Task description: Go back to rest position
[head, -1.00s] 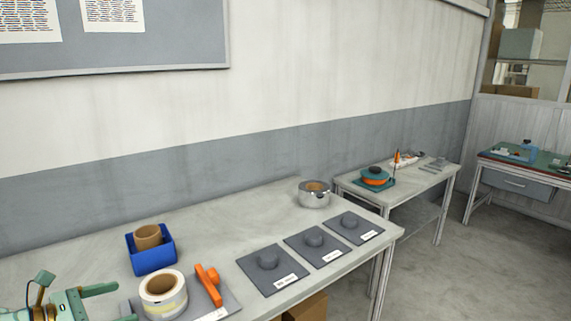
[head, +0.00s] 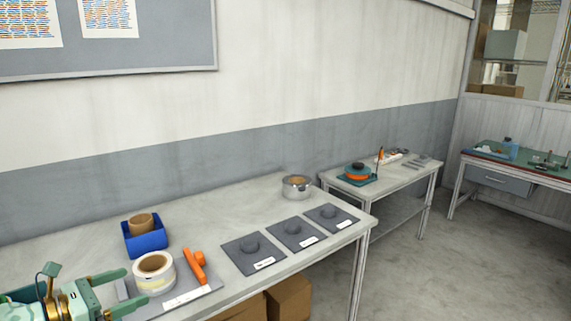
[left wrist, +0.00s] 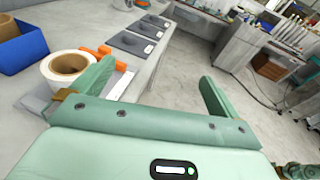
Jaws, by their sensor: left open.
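My left gripper (head: 124,291) is open and empty at the lower left of the head view, near the front edge of the table. In the left wrist view its two green fingers (left wrist: 152,90) stand wide apart with nothing between them. A white tape-like reel (head: 154,284) with a brown core stands on a grey plate (head: 205,294) just right of the gripper. The reel also shows in the left wrist view (left wrist: 52,80), beside the left finger. My right gripper is not in view.
An orange dispenser (head: 198,267) sits on the same plate. A blue bin (head: 150,242) holds a brown roll (head: 139,223). Several dark pads (head: 266,267) with knobs lie along the front edge. A silver reel (head: 297,193) stands at the back. Cardboard boxes (head: 288,299) are under the table.

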